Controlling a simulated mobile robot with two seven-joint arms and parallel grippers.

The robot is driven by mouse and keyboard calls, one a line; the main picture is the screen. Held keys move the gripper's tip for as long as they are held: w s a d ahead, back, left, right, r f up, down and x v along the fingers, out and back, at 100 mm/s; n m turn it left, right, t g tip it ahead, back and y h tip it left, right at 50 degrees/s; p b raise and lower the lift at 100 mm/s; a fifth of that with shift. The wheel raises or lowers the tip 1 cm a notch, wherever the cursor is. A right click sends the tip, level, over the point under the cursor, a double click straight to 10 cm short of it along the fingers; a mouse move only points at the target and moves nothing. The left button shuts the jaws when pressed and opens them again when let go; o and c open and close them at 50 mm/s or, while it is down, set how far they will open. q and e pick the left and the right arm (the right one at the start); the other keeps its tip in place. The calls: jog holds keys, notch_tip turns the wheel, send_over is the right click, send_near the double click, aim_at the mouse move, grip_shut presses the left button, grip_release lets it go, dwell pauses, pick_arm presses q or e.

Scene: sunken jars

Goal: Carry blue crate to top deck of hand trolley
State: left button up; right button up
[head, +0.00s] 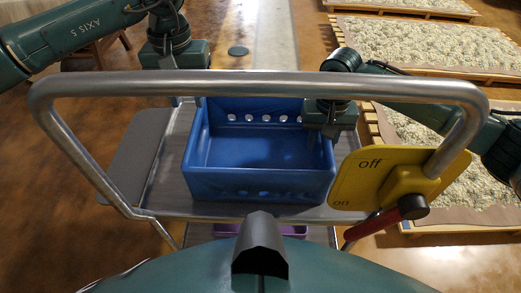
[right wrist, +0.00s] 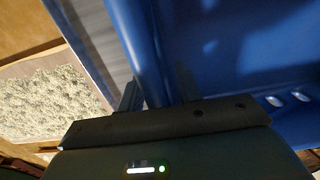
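The blue crate (head: 262,185) sits upright and looks empty on the top deck (head: 172,193) of the hand trolley, towards its right side. My right gripper (head: 331,138) is at the crate's right wall. In the right wrist view its fingers (right wrist: 158,95) straddle the blue wall (right wrist: 145,45), one outside and one inside; whether they press on it is unclear. My left gripper (head: 178,98) is beyond the trolley's handle rail, near the crate's far left corner. The rail hides most of its fingers, so its opening cannot be seen.
The trolley's metal handle rail (head: 260,84) crosses in front of both arms. A yellow off/on plate (head: 362,180) with a red lever (head: 375,225) is at right. A purple item (head: 290,231) shows below the deck. Pallets of pale material (head: 430,42) lie at right.

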notch_tip(320, 180, up, 12)
jog(key=shift+f, duration=0.1)
dwell(0.6)
